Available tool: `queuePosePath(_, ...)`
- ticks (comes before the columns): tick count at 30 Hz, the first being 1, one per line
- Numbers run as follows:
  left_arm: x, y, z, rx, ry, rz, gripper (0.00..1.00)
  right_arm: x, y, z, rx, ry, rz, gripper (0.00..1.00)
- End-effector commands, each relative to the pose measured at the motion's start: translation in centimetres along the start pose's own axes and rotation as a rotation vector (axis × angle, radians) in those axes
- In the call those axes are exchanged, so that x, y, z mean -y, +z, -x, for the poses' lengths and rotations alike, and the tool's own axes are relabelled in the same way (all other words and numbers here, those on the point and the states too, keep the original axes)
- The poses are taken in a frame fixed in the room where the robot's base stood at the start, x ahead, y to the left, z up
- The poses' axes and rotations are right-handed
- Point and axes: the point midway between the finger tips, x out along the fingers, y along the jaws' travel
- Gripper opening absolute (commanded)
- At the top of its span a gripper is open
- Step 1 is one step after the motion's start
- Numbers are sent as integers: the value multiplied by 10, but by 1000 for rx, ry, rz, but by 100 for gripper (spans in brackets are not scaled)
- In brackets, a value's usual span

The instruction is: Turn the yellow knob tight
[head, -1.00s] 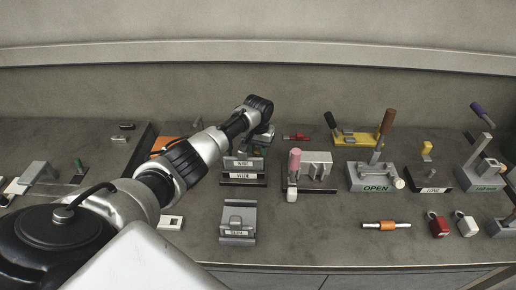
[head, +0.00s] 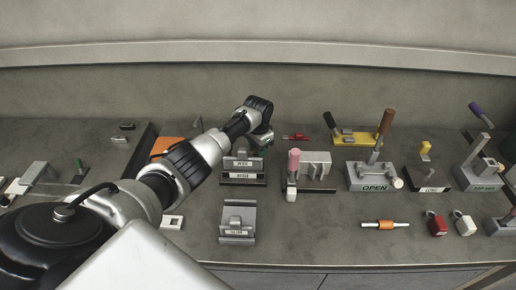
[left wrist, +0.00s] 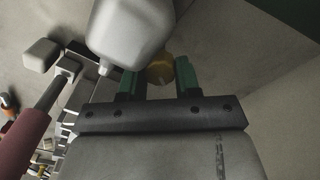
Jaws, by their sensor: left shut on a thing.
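The yellow knob (left wrist: 160,69), round and dull ochre, shows in the left wrist view between the two green fingertips of my left gripper (left wrist: 157,80). The fingers are shut on its sides. A large pale rounded block (left wrist: 128,30) hides part of the space on the left of the knob. In the head view my left gripper (head: 260,139) is at the back of the bench, behind a grey labelled fixture (head: 243,169); the knob is hidden there. My right gripper is not in view.
A pink-handled clamp (head: 294,165) stands right of the gripper, and a grey fixture marked OPEN (head: 374,188) with a brown lever is further right. Several other fixtures stand beyond. A low grey holder (head: 237,222) is in front.

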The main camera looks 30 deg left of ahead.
Motion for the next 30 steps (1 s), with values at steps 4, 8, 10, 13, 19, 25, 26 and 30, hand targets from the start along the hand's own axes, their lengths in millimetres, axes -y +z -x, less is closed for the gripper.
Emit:
queuePosePath(4, 0, 0, 1, -1, -1, -36, 9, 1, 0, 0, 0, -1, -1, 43)
queuePosePath(8, 0, 0, 1, -1, -1, -49, 9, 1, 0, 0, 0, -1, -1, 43)
queuePosePath(10, 0, 0, 1, -1, -1, -51, 9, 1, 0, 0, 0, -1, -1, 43)
queuePosePath(13, 0, 0, 1, -1, -1, -51, 9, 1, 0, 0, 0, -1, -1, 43)
queuePosePath(19, 1, 0, 1, -2, -1, -51, 36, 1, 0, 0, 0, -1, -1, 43)
queuePosePath(25, 0, 0, 1, -1, -1, -50, 58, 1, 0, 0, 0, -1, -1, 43)
queuePosePath(26, 0, 0, 1, -1, -1, -50, 58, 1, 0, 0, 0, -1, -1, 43)
queuePosePath(30, 0, 0, 0, -1, -1, -51, 58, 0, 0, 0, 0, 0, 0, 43)
